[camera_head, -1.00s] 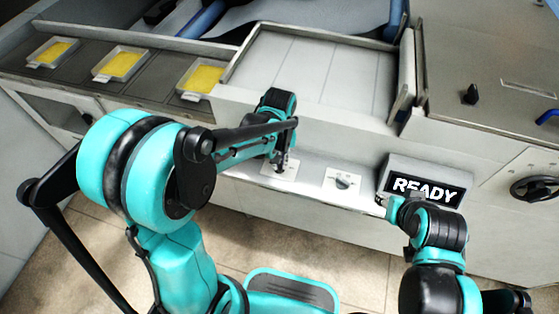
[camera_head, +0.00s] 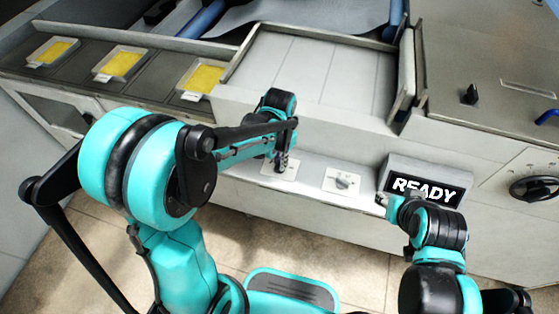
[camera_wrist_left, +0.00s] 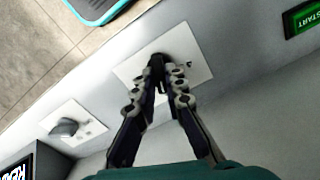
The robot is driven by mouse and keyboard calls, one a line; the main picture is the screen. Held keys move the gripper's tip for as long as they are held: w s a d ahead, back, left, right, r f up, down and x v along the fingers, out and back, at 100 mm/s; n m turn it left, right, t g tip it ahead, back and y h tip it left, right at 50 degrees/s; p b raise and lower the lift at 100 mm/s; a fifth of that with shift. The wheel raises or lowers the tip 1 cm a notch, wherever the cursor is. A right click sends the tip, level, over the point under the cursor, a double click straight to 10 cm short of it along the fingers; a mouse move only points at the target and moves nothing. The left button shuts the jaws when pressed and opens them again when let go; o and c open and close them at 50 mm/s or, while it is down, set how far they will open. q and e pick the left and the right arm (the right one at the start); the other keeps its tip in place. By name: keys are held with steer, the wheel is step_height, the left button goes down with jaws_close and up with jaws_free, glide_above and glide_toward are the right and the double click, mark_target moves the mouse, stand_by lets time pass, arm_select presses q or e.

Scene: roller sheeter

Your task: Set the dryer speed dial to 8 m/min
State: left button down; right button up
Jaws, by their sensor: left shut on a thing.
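My left gripper (camera_head: 281,163) is at the left of two white dial plates (camera_head: 267,166) on the machine's front ledge. In the left wrist view, the same gripper (camera_wrist_left: 162,72) has its fingers shut on a black dial knob (camera_wrist_left: 157,58) on a white plate (camera_wrist_left: 201,64). The fingers hide most of the knob and the plate's scale marks. I cannot read the dial's setting or name. A second dial (camera_head: 342,181) sits on its own plate to the right; it also shows in the left wrist view (camera_wrist_left: 66,128). My right gripper (camera_head: 384,199) is near the display, its finger opening unclear.
A display (camera_head: 428,186) reading READY stands right of the dials, partly behind my right arm. A green START button (camera_wrist_left: 303,18) shows in the left wrist view. A black handwheel (camera_head: 534,188) is at the far right. Yellow-filled trays (camera_head: 120,65) line the upper left.

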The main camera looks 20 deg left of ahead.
stand_by(0.3)
arm_select(q)
steer(key=c, duration=1.6)
jaws_free()
step_height(320, 180, up, 12)
